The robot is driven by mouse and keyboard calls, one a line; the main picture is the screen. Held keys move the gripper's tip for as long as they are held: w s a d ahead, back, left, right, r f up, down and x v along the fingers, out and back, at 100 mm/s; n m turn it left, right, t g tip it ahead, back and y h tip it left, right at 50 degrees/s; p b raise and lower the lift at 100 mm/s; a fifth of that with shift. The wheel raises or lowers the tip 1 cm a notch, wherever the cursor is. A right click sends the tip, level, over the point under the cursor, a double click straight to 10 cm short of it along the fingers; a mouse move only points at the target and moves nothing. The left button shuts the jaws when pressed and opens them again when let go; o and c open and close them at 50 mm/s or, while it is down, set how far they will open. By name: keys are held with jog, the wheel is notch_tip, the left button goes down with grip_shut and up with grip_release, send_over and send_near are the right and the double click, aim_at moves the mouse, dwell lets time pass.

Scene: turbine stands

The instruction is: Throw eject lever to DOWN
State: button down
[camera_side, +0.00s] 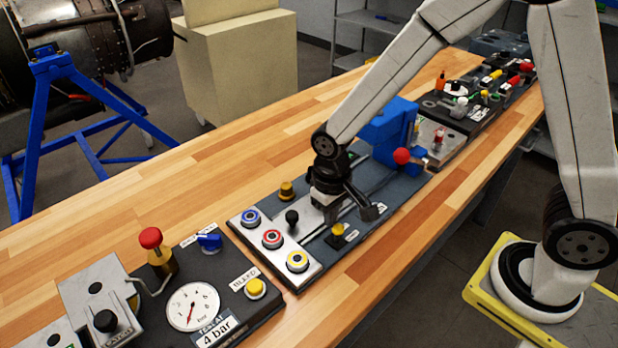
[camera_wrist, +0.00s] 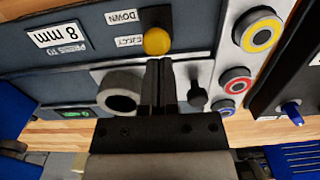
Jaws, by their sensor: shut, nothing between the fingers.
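The eject lever's yellow ball knob (camera_side: 337,229) stands near the front edge of the press panel. In the wrist view the knob (camera_wrist: 156,41) sits beside the EJECT label (camera_wrist: 129,41), with the DOWN label (camera_wrist: 123,17) above that label. Part of the dark lever plate shows above the knob. My gripper (camera_side: 331,212) is shut and empty, low over the panel behind the lever. In the wrist view its closed fingertips (camera_wrist: 160,62) appear just below the knob; I cannot tell whether they touch it. The lever's shaft is hidden under the knob.
A grey ring (camera_wrist: 120,91) and a black knob (camera_wrist: 197,95) flank my fingers closely. Blue, red and yellow push buttons (camera_side: 272,238) line the panel's left end. The blue press (camera_side: 390,130) with a red ball handle (camera_side: 401,156) stands to the right. Bare wood lies behind.

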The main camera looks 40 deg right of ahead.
jog(key=shift+s+r, duration=0.1)
jog(key=shift+s, duration=0.4)
jog(key=shift+w, duration=0.1)
jog(key=shift+w+f, duration=0.4)
jog(key=shift+w, duration=0.2)
jog(key=shift+w, duration=0.1)
jog(key=shift+w+r, duration=0.25)
jog(key=shift+w, duration=0.25)
jog(key=shift+w+r, duration=0.25)
jog(key=shift+w, duration=0.25)
jog(key=shift+w+r, duration=0.35)
jog(key=shift+w, duration=0.5)
notch_tip(320, 180, up, 10)
jog(key=s, duration=0.2)
